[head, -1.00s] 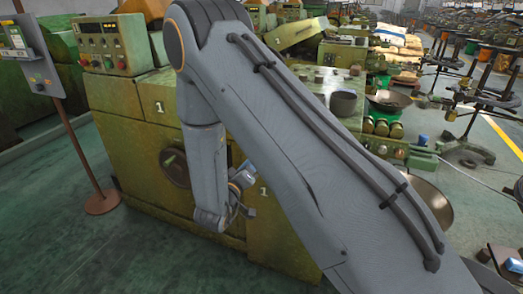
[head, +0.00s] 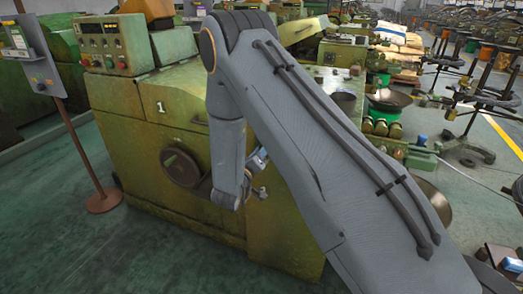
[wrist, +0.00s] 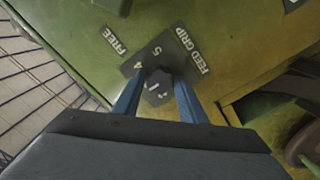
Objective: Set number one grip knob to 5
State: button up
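In the wrist view, a dark, many-sided grip knob (wrist: 158,88) with a white mark on its face sits on a dark dial plate (wrist: 185,68). The two blue fingers of my gripper (wrist: 159,80) stand apart, one on each side of the knob. They look open, with the knob between them; I cannot tell whether either touches it. The knob's pointer setting is unclear. In the head view my arm hides the knob.
The green machine (head: 140,145) marked 1 fills the middle of the head view, with a round dark hatch (head: 180,167) on its front. A control panel on a post (head: 38,60) stands at left. The green floor (head: 130,245) in front is clear.

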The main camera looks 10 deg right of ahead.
jog(key=c, duration=0.7)
jog(key=shift+m, duration=0.3)
jog(key=m+b, duration=0.4)
jog(key=m, duration=0.7)
jog(key=m+b, duration=0.3)
jog(key=m, duration=0.9)
jog(key=shift+s+d+f+b, duration=0.15)
jog(key=shift+s+d+b, duration=0.05)
jog(key=shift+b, duration=0.2)
jog(key=shift+m, duration=0.3)
